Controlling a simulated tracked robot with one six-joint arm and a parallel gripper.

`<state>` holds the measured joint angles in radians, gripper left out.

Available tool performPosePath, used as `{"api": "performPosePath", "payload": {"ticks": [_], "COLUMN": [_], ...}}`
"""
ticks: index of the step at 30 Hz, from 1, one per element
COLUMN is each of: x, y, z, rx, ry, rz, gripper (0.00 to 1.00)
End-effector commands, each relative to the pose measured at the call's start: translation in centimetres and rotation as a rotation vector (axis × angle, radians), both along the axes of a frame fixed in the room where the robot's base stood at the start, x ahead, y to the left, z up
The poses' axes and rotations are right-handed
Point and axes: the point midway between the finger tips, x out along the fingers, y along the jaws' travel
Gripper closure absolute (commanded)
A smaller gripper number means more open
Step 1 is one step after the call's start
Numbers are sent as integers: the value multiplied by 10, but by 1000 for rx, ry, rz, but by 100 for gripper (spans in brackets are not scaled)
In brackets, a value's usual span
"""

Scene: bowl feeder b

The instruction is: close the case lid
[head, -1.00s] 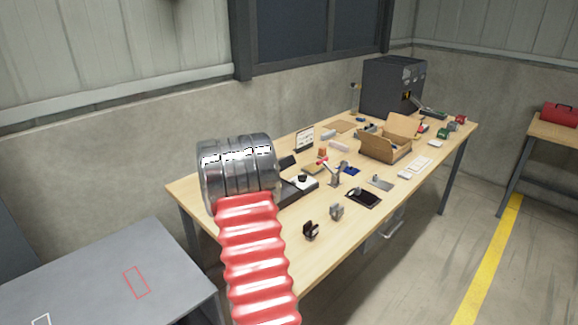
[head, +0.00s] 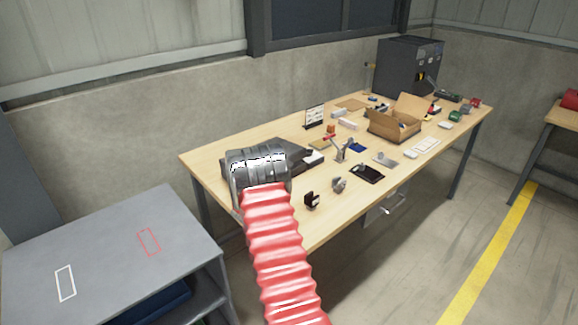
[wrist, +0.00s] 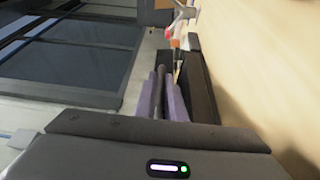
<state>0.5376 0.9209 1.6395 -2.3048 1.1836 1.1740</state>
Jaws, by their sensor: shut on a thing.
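The dark grey case (head: 295,151) is at the near left end of the wooden table in the head view, partly hidden behind my arm. Its open interior side shows in the wrist view as a dark tray-like body (wrist: 199,90). My gripper (wrist: 165,73) has its two purple fingers shut on a thin dark edge between them, which looks like the case lid (wrist: 166,62). The lid is seen nearly edge-on, apart from the case body, so its exact angle cannot be told. In the head view my fingers are hidden behind my arm.
A grey bench (head: 105,258) stands at left.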

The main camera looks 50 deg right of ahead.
Motion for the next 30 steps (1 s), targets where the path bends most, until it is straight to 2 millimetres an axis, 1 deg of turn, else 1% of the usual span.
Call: {"api": "performPosePath", "payload": {"ticks": [1, 3, 16, 17, 20, 30], "x": [5, 7, 11, 11, 11, 10], "y": [4, 6, 8, 8, 8, 11], "z": [-2, -4, -4, -4, -4, -5], "rx": [-4, -5, -7, -7, -6, -5], "ry": [-5, -15, -24, -24, -24, -25], "rz": [9, 12, 18, 18, 18, 17], "gripper": [100, 100, 100, 89, 83, 83]}}
